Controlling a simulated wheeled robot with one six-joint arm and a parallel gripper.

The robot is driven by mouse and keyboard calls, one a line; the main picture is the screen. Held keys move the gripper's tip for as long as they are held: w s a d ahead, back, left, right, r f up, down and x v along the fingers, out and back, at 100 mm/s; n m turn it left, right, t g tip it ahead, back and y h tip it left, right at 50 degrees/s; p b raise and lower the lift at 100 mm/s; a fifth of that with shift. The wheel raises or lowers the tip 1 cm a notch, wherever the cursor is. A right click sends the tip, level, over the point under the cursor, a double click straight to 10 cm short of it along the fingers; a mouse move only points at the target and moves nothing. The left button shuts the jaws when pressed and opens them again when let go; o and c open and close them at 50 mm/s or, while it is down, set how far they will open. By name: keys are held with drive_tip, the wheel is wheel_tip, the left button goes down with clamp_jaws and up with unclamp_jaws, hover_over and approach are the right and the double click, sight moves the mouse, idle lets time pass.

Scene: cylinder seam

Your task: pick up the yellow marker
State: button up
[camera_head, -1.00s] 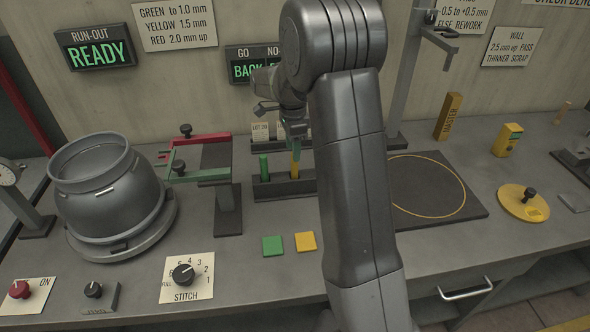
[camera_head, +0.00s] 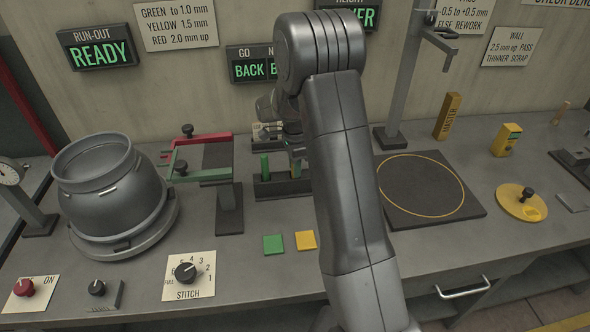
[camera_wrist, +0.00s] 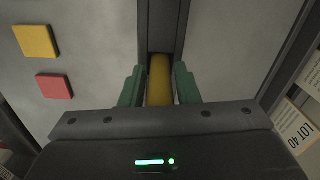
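The yellow marker (camera_wrist: 159,82) stands between my gripper's two green fingers (camera_wrist: 160,88) in the wrist view. The marker's far end is at the dark rack (camera_wrist: 161,20). In the head view my gripper (camera_head: 296,154) is down at the rack (camera_head: 270,190) and hides most of the marker. A green marker (camera_head: 264,166) stands in the rack to the left.
Green (camera_head: 273,244) and yellow (camera_head: 305,240) squares lie in front of the rack; a red square (camera_wrist: 54,87) shows in the wrist view. A dark mat (camera_head: 400,215) lies to the right.

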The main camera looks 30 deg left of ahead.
clamp_jaws()
drive_tip(key=shift+r, duration=0.1)
wheel_tip(320, 180, up, 10)
drive_tip(key=shift+f+b, duration=0.1)
drive_tip(key=shift+b, duration=0.45)
